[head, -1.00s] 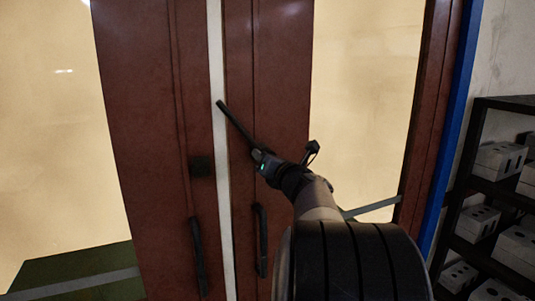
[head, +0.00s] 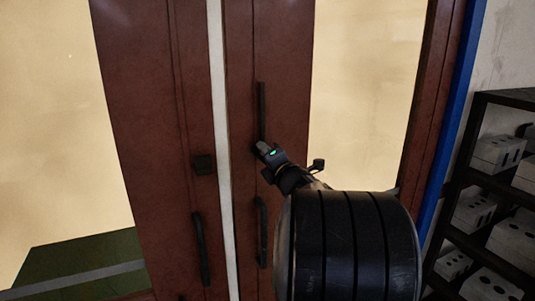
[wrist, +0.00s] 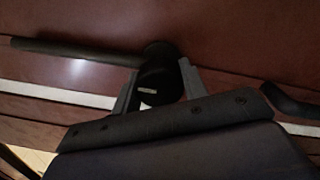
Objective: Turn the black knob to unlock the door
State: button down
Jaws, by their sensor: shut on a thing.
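The black knob (head: 262,108) is on the right leaf of the red-brown door (head: 285,60), with its long bar pointing straight up. In the wrist view its round hub (wrist: 155,85) sits between the fingers, and the bar runs off to the left. My gripper (head: 263,150) is shut on the hub, and the wrist view shows one finger on each side of it (wrist: 160,88). The door looks closed, with a white strip (head: 219,110) between its leaves. In the head view the hub is hidden behind my gripper.
Black pull handles hang below the knob, one on the left leaf (head: 201,250) and one on the right leaf (head: 262,235). A black shelf (head: 505,98) with grey blocks stands at the right, past the blue frame edge (head: 447,130).

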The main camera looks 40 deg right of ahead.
dwell(0.4)
jog(key=c, duration=0.8)
grip_release()
jog(key=b+v, duration=0.1)
jog(key=v, duration=1)
jog(key=shift+b, duration=0.3)
jog(key=shift+w, duration=0.2)
jog(key=p+x, duration=0.1)
jog(key=x, duration=0.9)
jog(key=shift+w+d, duration=0.1)
jog(key=shift+w, duration=0.2)
